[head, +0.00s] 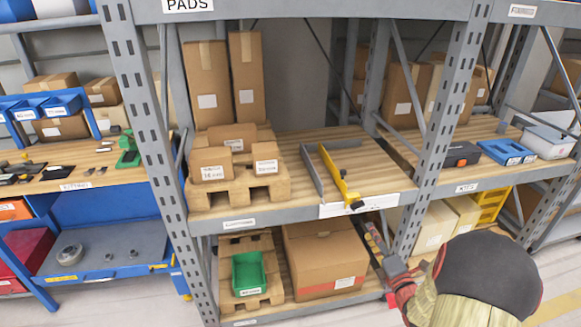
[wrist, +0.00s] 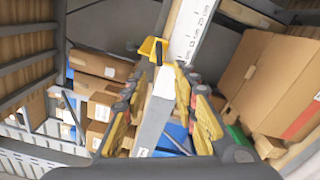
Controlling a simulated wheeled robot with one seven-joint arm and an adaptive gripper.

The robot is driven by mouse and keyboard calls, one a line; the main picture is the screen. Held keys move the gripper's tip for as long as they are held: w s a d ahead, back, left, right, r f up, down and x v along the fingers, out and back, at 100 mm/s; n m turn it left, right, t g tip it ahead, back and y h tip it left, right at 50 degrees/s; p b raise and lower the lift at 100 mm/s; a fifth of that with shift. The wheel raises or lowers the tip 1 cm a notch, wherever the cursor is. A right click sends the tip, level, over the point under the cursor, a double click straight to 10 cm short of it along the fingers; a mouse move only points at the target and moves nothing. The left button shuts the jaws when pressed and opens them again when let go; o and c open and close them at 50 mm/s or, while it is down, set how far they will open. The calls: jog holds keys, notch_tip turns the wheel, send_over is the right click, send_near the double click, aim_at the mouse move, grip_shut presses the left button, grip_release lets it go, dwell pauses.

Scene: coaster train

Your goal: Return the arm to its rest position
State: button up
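My gripper (head: 376,240) is in front of the lower part of the shelf rack in the head view, below the middle shelf's front edge and right of a large cardboard box. In the wrist view my gripper (wrist: 160,95) has its two yellow-padded fingers spread apart. I see nothing held between them. A grey rack beam (wrist: 150,130) shows behind the gap. My arm comes in from the lower right of the head view.
The middle shelf (head: 375,165) holds a yellow bar (head: 341,177) overhanging its front edge, close above my gripper. A large cardboard box (head: 325,258) and a green bin (head: 249,273) stand on the lower shelf. A rack upright (head: 440,130) is close to the right.

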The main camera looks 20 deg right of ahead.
jog(key=s+d+f+m+g+h, duration=0.1)
jog(key=s+d+f+m+g, duration=0.3)
jog(key=s+f+m+g, duration=0.8)
jog(key=s+a+r+m+y+p, duration=0.2)
jog(key=a+r+m+p, duration=0.1)
jog(key=a+r, duration=1.4)
jog(key=s+a+r+m+y+p, duration=0.3)
jog(key=a+r+m+p, duration=0.1)
jog(key=a+r, duration=1.3)
jog(key=a, duration=0.3)
jog(key=shift+s+a+r, duration=0.15)
jog(key=shift+s, duration=0.2)
